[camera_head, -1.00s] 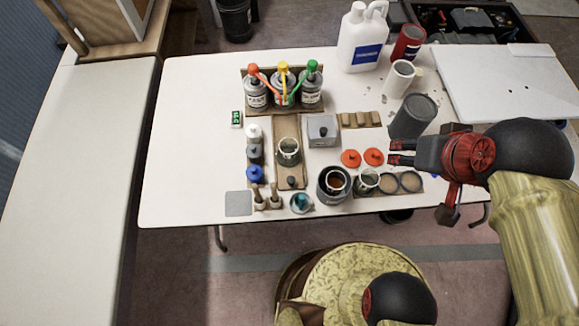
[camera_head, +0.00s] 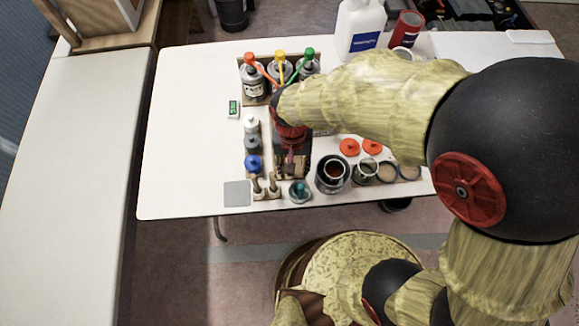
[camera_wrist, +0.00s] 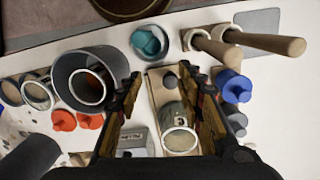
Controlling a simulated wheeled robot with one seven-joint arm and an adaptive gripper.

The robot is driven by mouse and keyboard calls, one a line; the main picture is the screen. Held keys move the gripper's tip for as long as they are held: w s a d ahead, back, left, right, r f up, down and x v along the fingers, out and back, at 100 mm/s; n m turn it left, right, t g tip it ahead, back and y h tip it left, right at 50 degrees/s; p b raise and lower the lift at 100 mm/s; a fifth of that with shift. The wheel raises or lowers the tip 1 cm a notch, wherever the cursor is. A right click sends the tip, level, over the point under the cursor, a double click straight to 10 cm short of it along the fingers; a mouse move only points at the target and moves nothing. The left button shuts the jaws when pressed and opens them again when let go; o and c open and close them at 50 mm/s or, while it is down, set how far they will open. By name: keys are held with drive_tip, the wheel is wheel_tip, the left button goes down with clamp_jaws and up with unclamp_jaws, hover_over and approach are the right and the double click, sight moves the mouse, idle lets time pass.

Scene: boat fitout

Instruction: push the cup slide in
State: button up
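The cup slide (camera_wrist: 157,85) is a narrow wooden board with a dark round knob (camera_wrist: 170,81) near one end. A metal cup (camera_wrist: 180,132) stands on it. My gripper (camera_wrist: 165,88) is open in the wrist view, with one finger on each side of the slide and the knob between the fingertips. I see nothing held, and cannot tell whether the fingers touch anything. In the head view my gripper (camera_head: 290,163) points down over the slide, and my arm hides the cup and most of the board.
A large dark pot (camera_wrist: 88,76) and a small teal-topped container (camera_wrist: 149,42) stand close by. Brushes with wooden handles (camera_wrist: 265,42) and a blue-capped bottle (camera_wrist: 234,86) are on the other side. Pump bottles (camera_head: 254,80) stand behind. The table's left part (camera_head: 185,130) is clear.

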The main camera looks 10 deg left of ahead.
drive_tip(key=shift+w+a+r+m+t, duration=0.2)
drive_tip(key=shift+w+a+m, duration=0.15)
drive_tip(key=shift+w+m, duration=0.2)
drive_tip(key=shift+w+a+r+m+t, duration=0.1)
drive_tip(key=shift+w+a+r+m, duration=0.05)
drive_tip(key=shift+w+a+m, duration=0.3)
drive_tip(key=shift+w+f+m, duration=0.15)
drive_tip(key=shift+f+m, duration=0.05)
drive_tip(key=shift+m, duration=0.2)
wheel_tip(320, 180, down, 8)
drive_tip(key=b, duration=0.3)
drive_tip(key=shift+r, duration=0.25)
drive_tip(key=shift+c, duration=1.2)
clamp_jaws()
